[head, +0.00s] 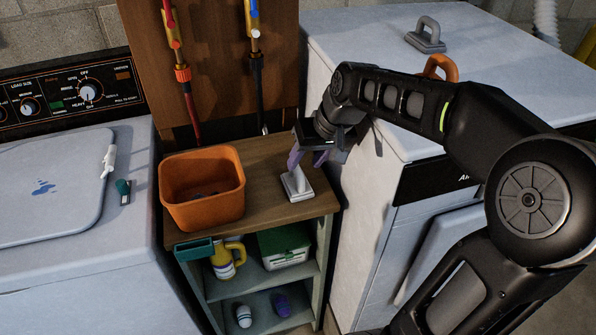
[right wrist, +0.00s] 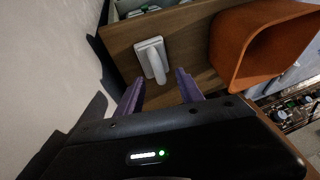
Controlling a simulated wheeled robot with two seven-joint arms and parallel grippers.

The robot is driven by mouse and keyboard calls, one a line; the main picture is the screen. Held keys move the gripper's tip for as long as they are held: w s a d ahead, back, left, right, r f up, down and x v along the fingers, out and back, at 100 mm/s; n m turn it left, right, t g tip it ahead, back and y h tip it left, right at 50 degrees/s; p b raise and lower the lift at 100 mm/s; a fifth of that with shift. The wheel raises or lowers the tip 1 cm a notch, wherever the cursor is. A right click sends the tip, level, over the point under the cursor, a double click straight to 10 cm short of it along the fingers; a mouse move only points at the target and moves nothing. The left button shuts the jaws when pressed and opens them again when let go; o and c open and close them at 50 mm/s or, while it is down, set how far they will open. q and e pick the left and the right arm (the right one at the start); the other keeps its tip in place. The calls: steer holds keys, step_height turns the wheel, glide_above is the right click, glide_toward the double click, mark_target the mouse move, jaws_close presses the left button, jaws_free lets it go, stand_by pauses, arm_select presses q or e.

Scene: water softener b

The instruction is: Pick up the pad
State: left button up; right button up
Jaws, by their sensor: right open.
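The pad (head: 297,187) is a small white block with an upright handle, lying on the wooden top of the small shelf unit, right of the orange bin. It also shows in the right wrist view (right wrist: 152,59), ahead of the fingertips. My right gripper (head: 307,159) has purple fingers and hangs just behind and above the pad. In the right wrist view the gripper (right wrist: 158,88) is open, with the pad's handle pointing into the gap between the fingers. The fingers do not appear to hold anything. My left gripper is not in view.
An orange bin (head: 203,190) stands close left of the pad. A white dryer (head: 365,190) rises at the right, a washer (head: 70,215) at the left. Red and dark hoses (head: 187,95) hang behind. Lower shelves hold a yellow jug (head: 228,262) and a green-lidded box (head: 284,247).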

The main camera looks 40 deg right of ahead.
mark_target(299, 170)
steer(key=shift+w+d+f, duration=0.2)
steer(key=shift+w+f, duration=0.3)
steer(key=shift+f, duration=0.3)
steer(key=p+x, duration=0.1)
steer(key=x, duration=0.4)
steer(key=shift+w+a+f, duration=0.1)
steer(key=shift+c, duration=0.4)
jaws_close()
stand_by(0.5)
